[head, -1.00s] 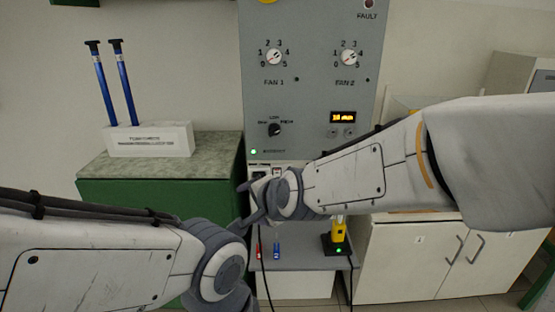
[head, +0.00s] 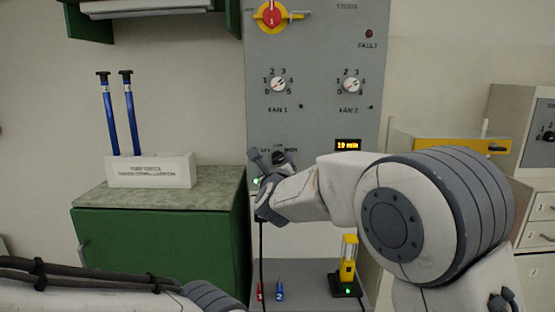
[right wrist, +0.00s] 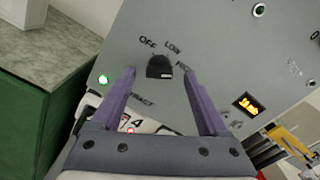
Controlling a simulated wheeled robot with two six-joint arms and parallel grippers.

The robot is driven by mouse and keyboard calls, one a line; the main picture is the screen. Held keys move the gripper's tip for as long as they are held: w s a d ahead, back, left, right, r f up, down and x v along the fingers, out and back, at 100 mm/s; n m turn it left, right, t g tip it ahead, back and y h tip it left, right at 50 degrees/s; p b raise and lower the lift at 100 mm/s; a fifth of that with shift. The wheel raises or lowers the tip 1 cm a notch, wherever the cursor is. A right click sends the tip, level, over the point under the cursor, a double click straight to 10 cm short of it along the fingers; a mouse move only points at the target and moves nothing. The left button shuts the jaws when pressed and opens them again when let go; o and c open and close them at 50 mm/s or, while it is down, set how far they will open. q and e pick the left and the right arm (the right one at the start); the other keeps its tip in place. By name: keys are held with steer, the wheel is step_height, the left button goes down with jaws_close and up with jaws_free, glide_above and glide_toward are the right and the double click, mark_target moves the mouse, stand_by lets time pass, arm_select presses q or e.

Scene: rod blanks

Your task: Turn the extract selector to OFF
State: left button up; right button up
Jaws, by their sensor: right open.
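The extract selector (right wrist: 158,68) is a black knob on the grey panel, with OFF, LOW and a partly covered third label around it. A small pale mark shows on its right side, towards the third label. In the head view the selector (head: 279,157) is beside my right gripper (head: 266,158). In the right wrist view the open fingers of my right gripper (right wrist: 159,76) appear on either side of the knob, with gaps; contact is not visible. My left arm crosses the bottom left of the head view; its gripper is out of view.
The grey panel (head: 315,120) also carries two fan dials, a red-yellow switch (head: 271,16) and a lit display (head: 347,145). A green lamp (right wrist: 103,79) glows near the selector. A green cabinet (head: 160,240) stands left. A yellow device (head: 348,262) stands on the shelf below.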

mark_target(277, 159)
steer(key=shift+w, duration=1.5)
jaws_close()
